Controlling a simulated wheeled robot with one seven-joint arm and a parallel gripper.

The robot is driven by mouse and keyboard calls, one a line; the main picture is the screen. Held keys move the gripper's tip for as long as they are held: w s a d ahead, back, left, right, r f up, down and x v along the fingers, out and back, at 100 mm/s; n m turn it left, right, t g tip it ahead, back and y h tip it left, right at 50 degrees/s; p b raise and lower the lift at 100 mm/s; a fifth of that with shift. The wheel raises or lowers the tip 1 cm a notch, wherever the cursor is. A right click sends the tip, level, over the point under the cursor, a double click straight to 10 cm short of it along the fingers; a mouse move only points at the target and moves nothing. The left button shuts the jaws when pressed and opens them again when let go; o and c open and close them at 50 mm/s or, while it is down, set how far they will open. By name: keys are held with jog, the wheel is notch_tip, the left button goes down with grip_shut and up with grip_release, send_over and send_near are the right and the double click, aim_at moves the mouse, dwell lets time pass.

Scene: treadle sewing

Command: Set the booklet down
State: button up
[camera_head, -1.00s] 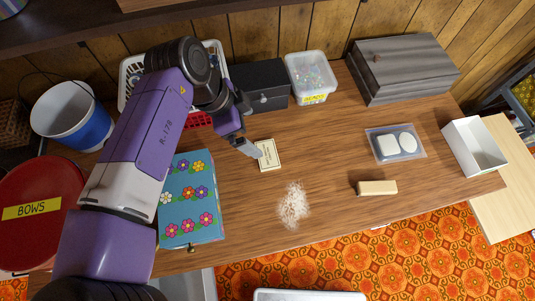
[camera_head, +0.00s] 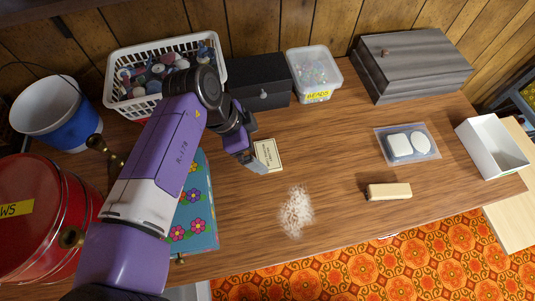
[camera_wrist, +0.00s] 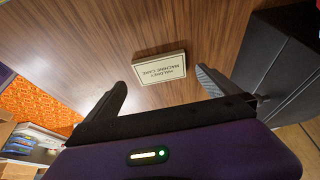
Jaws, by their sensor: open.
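The booklet (camera_head: 268,155) is small and cream with a dark border, and lies flat on the wooden table (camera_head: 330,150). In the wrist view the booklet (camera_wrist: 160,68) shows printed text that reads upside down, with "MACHINE CARE" legible. My gripper (camera_head: 256,166) is by the left side of the booklet in the head view. In the wrist view my gripper (camera_wrist: 165,82) has its two fingers wide apart, with the booklet between and beyond their tips. The fingers look clear of the booklet.
A flowered box (camera_head: 200,220) stands left of the booklet, partly behind my arm. A black box (camera_head: 262,85) and a bead tub (camera_head: 314,75) stand behind. A pale powder patch (camera_head: 296,212) lies in front. Bare table is to the right.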

aim_at(267, 155)
jog(key=x, duration=0.4)
jog(key=shift+w+d+f, duration=0.1)
jog(key=shift+d+f, duration=0.1)
jog(key=shift+f, duration=0.05)
jog(key=c, duration=1.3)
jog(key=shift+r, duration=0.1)
jog(key=shift+c, duration=0.2)
